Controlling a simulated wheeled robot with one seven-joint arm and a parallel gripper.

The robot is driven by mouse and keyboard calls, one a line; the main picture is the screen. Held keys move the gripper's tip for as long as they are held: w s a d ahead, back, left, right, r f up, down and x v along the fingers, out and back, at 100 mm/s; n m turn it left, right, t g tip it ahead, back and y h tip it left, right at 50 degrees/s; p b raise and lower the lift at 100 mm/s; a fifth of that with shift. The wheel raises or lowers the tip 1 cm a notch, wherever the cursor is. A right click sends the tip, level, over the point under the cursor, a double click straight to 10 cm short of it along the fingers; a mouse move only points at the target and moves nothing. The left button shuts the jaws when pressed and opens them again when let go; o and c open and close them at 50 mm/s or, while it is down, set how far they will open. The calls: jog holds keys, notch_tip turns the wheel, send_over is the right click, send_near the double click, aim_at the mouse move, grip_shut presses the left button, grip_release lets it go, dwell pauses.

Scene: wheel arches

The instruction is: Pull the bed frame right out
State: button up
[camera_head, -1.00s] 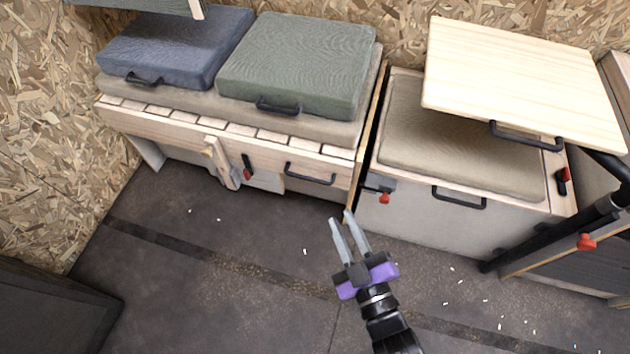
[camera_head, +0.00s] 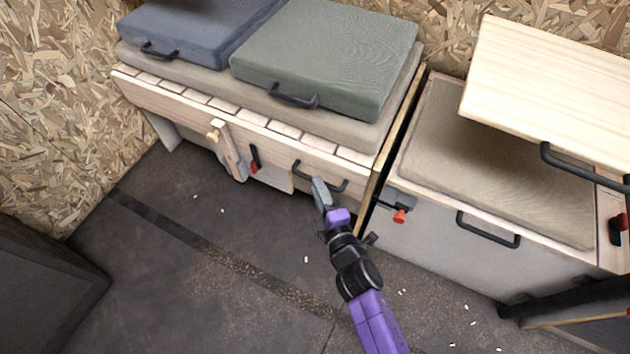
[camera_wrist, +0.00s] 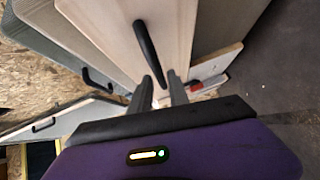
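The bed frame (camera_head: 230,125) is a pale wooden slatted front under a beige mattress, along the back wall. Its black bar handle (camera_head: 334,184) is on the front board, right of the middle. My gripper (camera_head: 319,182) is at this handle, its fingers pointing to the board. In the wrist view the handle (camera_wrist: 148,50) runs down to between the two fingertips (camera_wrist: 160,78), which are apart. I cannot tell whether the fingers touch the bar. The fingers hide a small part of the handle in the head view.
A red-tipped latch (camera_head: 254,160) and a wooden leg (camera_head: 230,150) are on the frame's front. Cushions (camera_head: 318,52) lie on top. A grey box with a handle (camera_head: 488,232) and another red latch (camera_head: 399,214) stands right. Dark floor (camera_head: 215,280) in front is clear.

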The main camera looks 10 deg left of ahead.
jog(key=shift+b+x, duration=0.55)
jog(key=shift+x, duration=1.2)
grip_shut()
